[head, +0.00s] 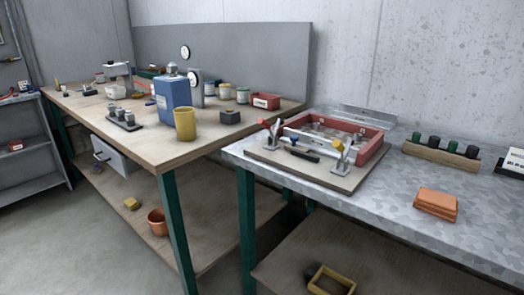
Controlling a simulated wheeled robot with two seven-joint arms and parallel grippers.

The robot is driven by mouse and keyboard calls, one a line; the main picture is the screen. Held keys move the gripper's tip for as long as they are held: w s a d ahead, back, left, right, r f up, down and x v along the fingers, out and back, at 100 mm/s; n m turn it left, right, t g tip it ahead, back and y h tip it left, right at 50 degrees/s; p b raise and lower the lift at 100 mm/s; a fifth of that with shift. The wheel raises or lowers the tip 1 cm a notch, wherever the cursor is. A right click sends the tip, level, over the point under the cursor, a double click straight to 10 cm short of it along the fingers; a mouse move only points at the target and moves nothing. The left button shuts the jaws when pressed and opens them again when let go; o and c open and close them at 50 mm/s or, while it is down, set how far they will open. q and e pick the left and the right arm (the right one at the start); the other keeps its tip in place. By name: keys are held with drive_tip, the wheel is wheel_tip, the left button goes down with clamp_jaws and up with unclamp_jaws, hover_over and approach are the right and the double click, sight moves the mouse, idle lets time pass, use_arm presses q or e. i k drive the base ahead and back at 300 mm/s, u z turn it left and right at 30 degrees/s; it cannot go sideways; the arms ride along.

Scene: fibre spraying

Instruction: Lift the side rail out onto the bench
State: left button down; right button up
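A red rectangular frame (372,148) lies on a flat board (333,180) on the metal-topped bench (415,200). A light grey bar, which looks like a side rail (316,141), runs along the frame's near side. A short dark bar (303,155) lies on the board in front. Neither of my grippers is in view.
Orange folded cloths (437,203) lie on the bench at the right, and a wooden rack with dark and green-capped items (440,152) stands behind. Bare bench top lies between the board and the cloths. A wooden table (180,155) with a blue container (171,100) and yellow cup (185,125) is left.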

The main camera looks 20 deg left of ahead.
sight(319, 145)
drive_tip(key=z, duration=1.15)
drive_tip(key=k, duration=0.15)
drive_tip(key=u, duration=2.7)
drive_tip(key=i, duration=0.7)
drive_tip(key=z, duration=0.25)
